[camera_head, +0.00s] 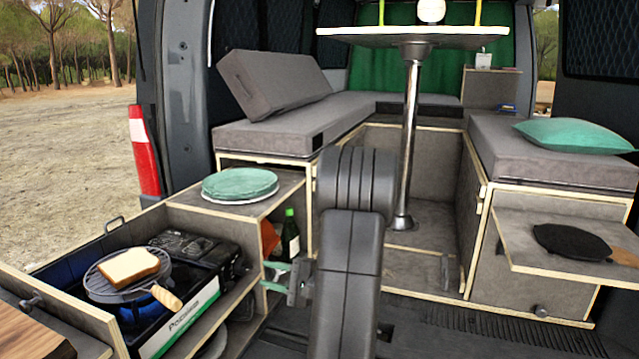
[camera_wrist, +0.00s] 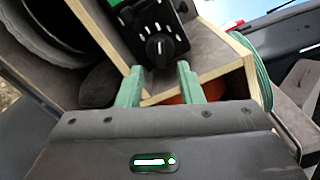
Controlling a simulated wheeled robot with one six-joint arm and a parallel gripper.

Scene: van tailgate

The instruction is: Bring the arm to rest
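My arm (camera_head: 350,250) stands in the middle of the head view as dark grey links, bent in front of the van's open rear. My gripper (camera_head: 272,276) points left, beside the open end of the kitchen drawer unit. In the wrist view my gripper (camera_wrist: 160,72) shows two green fingers apart, with nothing held between them. A wooden panel edge and a black knob (camera_wrist: 158,47) lie beyond the fingertips. Whether the fingers touch the panel is unclear.
A stove (camera_head: 200,260) with toast (camera_head: 128,265) on a grill pan is left of my gripper. Green plates (camera_head: 240,183) sit on the counter above. A green bottle (camera_head: 290,236) stands close by. A table post (camera_head: 410,140) rises behind my arm. A black pan (camera_head: 570,241) lies on the right shelf.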

